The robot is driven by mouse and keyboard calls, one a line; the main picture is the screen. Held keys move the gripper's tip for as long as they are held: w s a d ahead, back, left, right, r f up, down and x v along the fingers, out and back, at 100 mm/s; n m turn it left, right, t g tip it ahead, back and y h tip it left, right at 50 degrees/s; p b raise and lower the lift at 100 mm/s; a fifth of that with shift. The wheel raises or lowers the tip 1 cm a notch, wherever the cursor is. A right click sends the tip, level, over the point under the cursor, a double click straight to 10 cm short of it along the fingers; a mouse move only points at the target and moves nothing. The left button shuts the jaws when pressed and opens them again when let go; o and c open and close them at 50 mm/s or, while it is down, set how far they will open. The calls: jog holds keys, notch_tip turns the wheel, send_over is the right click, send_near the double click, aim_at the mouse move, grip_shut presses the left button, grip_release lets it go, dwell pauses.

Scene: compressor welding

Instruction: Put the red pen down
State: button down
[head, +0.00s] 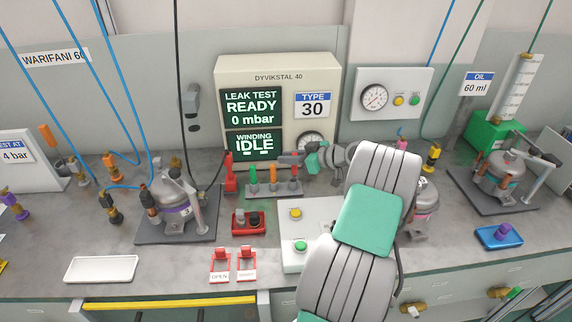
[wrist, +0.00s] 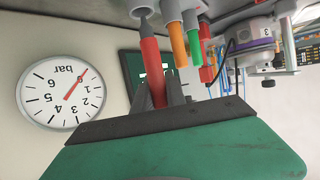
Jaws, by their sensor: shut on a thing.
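The red pen (wrist: 152,70) is between the fingers of my gripper (wrist: 172,92) in the wrist view, which is upside down. The fingers are shut on it. Its grey end is at a grey holder cup; I cannot tell how deep it sits. In the head view the red pen (head: 292,172) is upright at the right end of the pen rack (head: 273,193), below my gripper (head: 287,158). The orange pen (head: 273,175) and green pen (head: 253,175) stand upright in the rack to its left.
The tester cabinet (head: 277,75) stands behind the rack. A red upright object (head: 230,172) is left of the rack. A white button box (head: 291,262) and red tray (head: 248,229) are in front.

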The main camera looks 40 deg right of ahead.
jog(key=f, duration=0.3)
jog(key=shift+w+f+p, duration=0.35)
jog(key=shift+f+p, duration=0.05)
jog(key=c, duration=1.4)
grip_release()
jog(key=shift+w+a, duration=0.1)
jog(key=shift+o, duration=0.2)
jog(key=shift+p, duration=0.6)
jog(key=b+v, duration=0.3)
jog(key=v, duration=0.4)
jog(key=shift+s+d+r, duration=0.25)
